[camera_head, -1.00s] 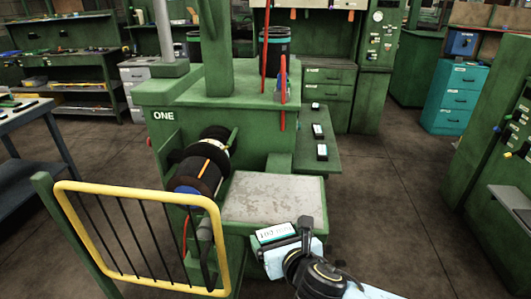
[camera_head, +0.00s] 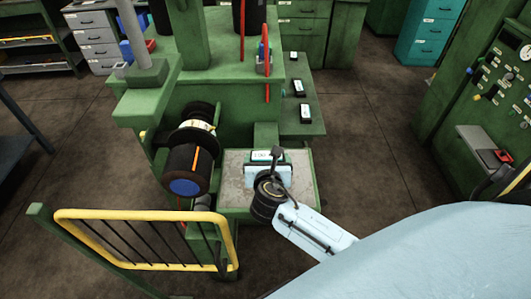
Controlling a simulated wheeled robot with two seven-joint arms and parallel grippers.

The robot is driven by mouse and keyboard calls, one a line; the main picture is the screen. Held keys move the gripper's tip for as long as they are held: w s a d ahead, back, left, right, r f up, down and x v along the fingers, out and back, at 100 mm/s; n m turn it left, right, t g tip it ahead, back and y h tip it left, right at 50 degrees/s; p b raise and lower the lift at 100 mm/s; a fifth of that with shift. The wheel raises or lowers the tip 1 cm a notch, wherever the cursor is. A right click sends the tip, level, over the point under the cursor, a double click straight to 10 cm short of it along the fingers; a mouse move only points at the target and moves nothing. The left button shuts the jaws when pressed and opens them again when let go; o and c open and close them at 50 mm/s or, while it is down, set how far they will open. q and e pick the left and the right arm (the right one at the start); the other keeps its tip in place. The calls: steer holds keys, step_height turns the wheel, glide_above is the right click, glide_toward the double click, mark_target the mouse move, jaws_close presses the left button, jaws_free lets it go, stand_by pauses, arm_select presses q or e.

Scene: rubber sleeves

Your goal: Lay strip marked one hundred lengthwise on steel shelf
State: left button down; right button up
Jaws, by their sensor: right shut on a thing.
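The steel shelf (camera_head: 232,194) is a worn grey plate on the front of the green machine. My right gripper (camera_head: 267,167) is over its upper right part, shut on a dark strip with a white and teal label (camera_head: 261,155). The strip lies across the picture, its label facing up and towards me. The label is too small to read surely. I cannot tell whether the strip touches the plate; the gripper hides its lower side. My left gripper is not in view.
Several similar labelled strips, one at the front (camera_head: 305,111), lie on the green side ledge (camera_head: 298,128). A dark roller with a blue end (camera_head: 185,186) is left of the plate. A yellow-framed guard (camera_head: 140,214) stands at the front left. The plate's left part is bare.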

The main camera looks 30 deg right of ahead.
steer(key=shift+f, duration=0.75)
step_height(320, 180, down, 4)
steer(key=b, duration=0.5)
steer(key=shift+f, duration=0.25)
steer(key=shift+f, duration=0.65)
steer(key=o, duration=0.7)
